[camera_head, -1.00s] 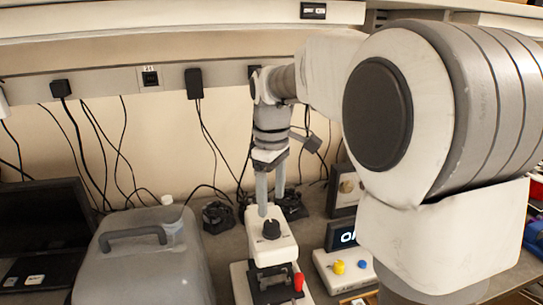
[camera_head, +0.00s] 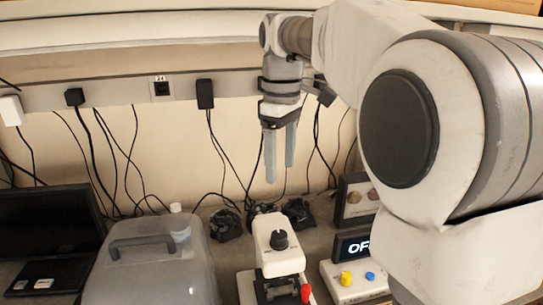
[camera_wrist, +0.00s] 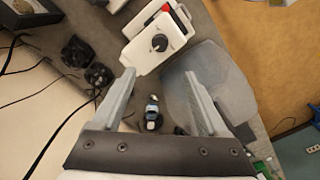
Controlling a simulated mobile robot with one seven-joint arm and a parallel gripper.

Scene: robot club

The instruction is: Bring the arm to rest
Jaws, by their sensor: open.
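My gripper (camera_head: 280,173) hangs open and empty in the head view, fingers pointing down, in front of the wall and above the bench. A white device with a black knob (camera_head: 278,240) and a red lever stands below the fingertips, clear of them. In the wrist view my open gripper (camera_wrist: 158,75) has nothing between its fingers. The white device (camera_wrist: 157,55) lies beyond the fingertips there.
A button box (camera_head: 350,283) and a lit display (camera_head: 354,246), partly hidden by my arm, are at right. Cables (camera_head: 120,170) hang along the wall. Open air surrounds the gripper.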

